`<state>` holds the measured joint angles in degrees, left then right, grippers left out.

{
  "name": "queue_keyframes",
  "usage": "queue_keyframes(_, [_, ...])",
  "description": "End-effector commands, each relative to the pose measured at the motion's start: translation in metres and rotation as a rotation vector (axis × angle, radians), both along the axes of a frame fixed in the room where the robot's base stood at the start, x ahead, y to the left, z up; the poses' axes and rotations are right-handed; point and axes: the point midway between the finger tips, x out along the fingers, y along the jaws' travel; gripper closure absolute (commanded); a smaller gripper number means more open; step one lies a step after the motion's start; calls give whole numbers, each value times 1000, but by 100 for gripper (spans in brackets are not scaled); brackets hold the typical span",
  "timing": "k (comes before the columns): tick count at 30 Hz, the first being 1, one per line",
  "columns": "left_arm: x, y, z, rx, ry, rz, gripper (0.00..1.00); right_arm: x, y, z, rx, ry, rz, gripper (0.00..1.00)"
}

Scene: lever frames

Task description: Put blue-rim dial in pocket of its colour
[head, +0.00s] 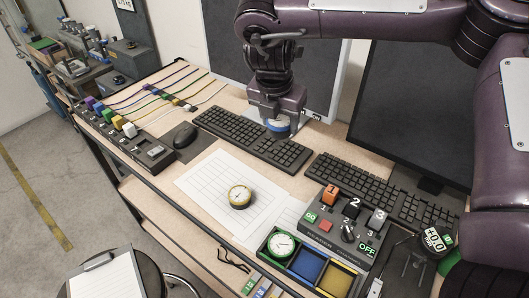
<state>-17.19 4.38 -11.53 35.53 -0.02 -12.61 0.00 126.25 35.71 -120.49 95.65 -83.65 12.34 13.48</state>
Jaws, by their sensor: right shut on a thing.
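My right gripper (277,115) comes down from the top and is shut on a dial with a blue rim (279,127). It holds the dial over or just behind the left keyboard; the height above the table is hard to tell. A tray with three pockets lies at the front of the table. Its left pocket is green and holds a green-rim dial (281,244). The middle blue pocket (307,263) and the right yellow pocket (337,278) look empty. A yellow-rim dial (240,196) lies on the gridded paper (208,181). My left gripper is not in view.
A reader console (341,225) with numbered blocks stands right behind the tray. Two keyboards (249,137) (364,188) and a mouse (181,135) lie on the table. A dark monitor (408,110) stands at the back right. A tape measure (435,241) lies at the right.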

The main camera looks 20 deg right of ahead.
Motion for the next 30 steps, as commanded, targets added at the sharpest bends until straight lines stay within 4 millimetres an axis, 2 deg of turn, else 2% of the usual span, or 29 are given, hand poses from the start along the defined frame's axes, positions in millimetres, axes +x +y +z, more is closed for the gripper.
queue_keyframes(5, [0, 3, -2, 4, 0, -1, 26, -1, -1, -33, 2, 10, 17, 72])
queue_keyframes(12, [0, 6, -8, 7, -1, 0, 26, -2, -1, -99, 3, 11, 13, 72])
queue_keyframes(18, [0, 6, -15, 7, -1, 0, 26, -1, 0, -144, 2, 7, 13, 72])
queue_keyframes(26, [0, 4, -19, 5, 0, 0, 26, 0, 0, -168, 0, 5, 13, 72])
queue_keyframes(30, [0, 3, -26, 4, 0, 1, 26, -1, 0, -190, 1, 6, 13, 72])
